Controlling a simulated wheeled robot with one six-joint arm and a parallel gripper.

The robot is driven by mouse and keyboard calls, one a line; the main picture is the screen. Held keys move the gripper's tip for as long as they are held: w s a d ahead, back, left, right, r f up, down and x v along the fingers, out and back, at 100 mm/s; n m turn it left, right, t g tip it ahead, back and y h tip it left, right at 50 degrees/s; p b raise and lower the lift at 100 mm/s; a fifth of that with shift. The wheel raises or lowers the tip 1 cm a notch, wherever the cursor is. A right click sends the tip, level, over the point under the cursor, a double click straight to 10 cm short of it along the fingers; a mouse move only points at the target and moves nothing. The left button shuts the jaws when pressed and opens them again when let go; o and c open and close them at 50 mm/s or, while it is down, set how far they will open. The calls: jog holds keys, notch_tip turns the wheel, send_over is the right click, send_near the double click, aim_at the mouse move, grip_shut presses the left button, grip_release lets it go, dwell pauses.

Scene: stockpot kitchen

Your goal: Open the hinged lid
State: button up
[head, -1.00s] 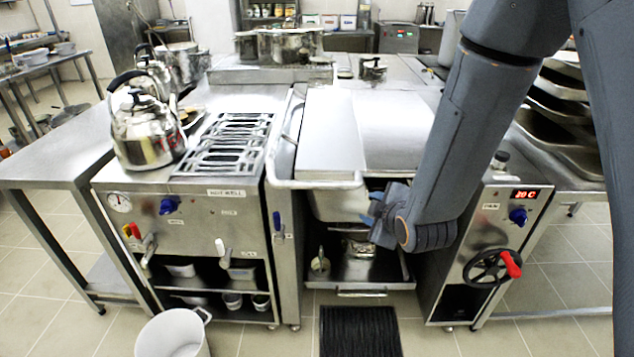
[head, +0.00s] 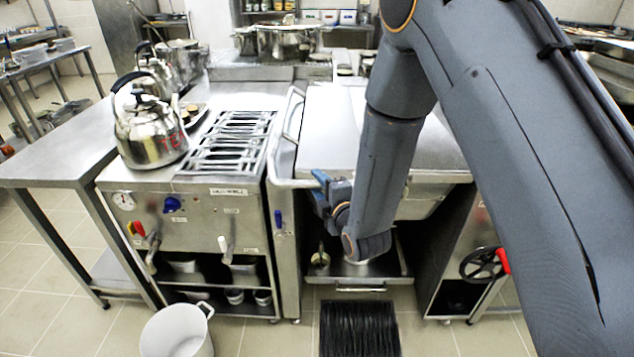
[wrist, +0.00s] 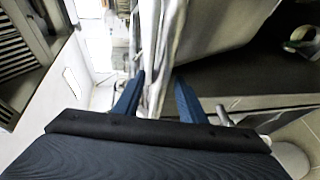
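The hinged lid (head: 335,125) is a broad, pale metal cover lying flat and closed on the pan at the centre of the head view. A bar handle (head: 290,184) runs along its front and left side. My gripper (head: 318,190) is at the front of the lid, close to the right part of the front bar. In the wrist view my gripper (wrist: 158,98) has its two blue fingers apart, with a pale metal bar (wrist: 154,100) showing between them. I cannot tell whether the fingers touch it. My arm hides part of the lid's right side.
A kettle (head: 150,135) stands on the stove to the left, beside the grate (head: 230,140). A handwheel (head: 482,264) is on the right cabinet. A white bucket (head: 177,333) and a black floor grate (head: 358,328) are in front. An open drawer (head: 375,288) juts out below the pan.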

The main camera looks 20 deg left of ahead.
jog(key=shift+w+a+f, duration=0.1)
jog(key=shift+w+a, duration=0.25)
jog(key=shift+w, duration=0.1)
